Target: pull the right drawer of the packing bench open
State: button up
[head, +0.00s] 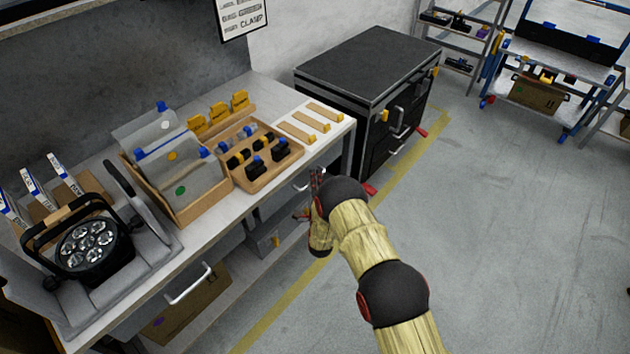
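The packing bench (166,262) runs along the left side with its front facing the floor. The right drawer's pale handle (300,186) shows in part under the right end of the bench top. My gripper (316,178) is at that handle, just off the bench front, and my arm reaches in from the lower right. The fingers are small and partly hidden by my wrist, so I cannot tell whether they are open or closed around the handle. The left drawer's handle (188,284) is in clear view.
On the bench top are a black par can (86,250), a box with clear sleeves (190,200) and a wooden tray of small parts (270,178). A dark flight case (370,65) stands just beyond the bench. The floor (510,230) at right is clear.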

jog(key=shift+c, duration=1.2)
jog(key=c, duration=0.4)
grip_shut()
